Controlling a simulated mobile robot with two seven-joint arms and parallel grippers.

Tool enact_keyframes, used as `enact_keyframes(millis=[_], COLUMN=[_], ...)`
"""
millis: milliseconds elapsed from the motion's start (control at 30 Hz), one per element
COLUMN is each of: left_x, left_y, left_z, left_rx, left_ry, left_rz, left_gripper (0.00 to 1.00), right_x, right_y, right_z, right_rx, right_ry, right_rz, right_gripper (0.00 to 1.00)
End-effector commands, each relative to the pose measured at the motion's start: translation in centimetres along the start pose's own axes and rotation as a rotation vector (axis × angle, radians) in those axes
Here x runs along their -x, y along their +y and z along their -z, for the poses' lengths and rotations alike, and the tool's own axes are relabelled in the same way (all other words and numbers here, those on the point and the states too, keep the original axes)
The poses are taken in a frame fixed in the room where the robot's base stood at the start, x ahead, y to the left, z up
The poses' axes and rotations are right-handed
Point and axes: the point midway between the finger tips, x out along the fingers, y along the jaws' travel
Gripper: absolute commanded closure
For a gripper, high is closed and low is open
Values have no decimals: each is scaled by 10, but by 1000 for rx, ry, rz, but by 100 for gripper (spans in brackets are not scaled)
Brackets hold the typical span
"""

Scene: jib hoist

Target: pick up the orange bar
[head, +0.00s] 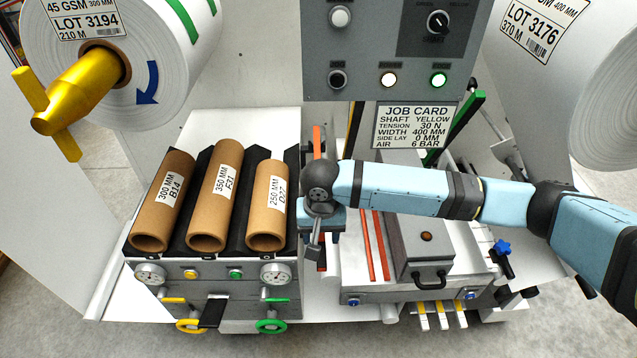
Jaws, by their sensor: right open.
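An orange bar (317,140) stands out just right of the rack of brown tubes, running away from me. My right wrist and gripper cover its middle; an orange end shows again below them. My right gripper (315,252) is over the near part of this bar, pointing down, its fingers partly hidden by its own body. It is open, and I cannot tell whether the fingers touch the bar. My left gripper is not in view.
Three brown tubes (213,195) lie in a black rack at left. Two thin red-orange strips (373,245) lie right of my gripper, beside a grey block (424,245) with a handle. A control panel (390,50) and job card (415,125) stand behind. White rolls flank both sides.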

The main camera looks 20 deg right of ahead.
Motion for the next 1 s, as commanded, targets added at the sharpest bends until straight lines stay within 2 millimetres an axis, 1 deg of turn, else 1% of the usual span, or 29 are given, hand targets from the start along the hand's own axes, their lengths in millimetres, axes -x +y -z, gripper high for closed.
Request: enact_keyframes(millis=[33, 133, 400, 467, 500, 567, 600, 633, 1000], left_x=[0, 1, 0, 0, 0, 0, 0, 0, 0], left_y=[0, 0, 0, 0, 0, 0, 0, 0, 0], left_z=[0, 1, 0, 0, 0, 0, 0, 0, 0], left_rx=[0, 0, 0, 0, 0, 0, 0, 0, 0], left_ry=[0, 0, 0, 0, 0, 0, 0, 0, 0], left_rz=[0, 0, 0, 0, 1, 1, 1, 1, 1], left_gripper=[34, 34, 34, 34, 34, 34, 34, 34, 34], right_x=[-7, -16, -19, -19, -19, -18, -18, -18, -15], right_y=[0, 0, 0, 0, 0, 0, 0, 0, 0], right_z=[0, 0, 0, 0, 0, 0, 0, 0, 0], right_rx=[-1, 0, 0, 0, 0, 0, 0, 0, 0], right_ry=[0, 1, 1, 1, 1, 1, 1, 1, 2], right_rz=[-1, 0, 0, 0, 0, 0, 0, 0, 2], right_gripper=[49, 49, 49, 63, 72, 86, 95, 100, 100])
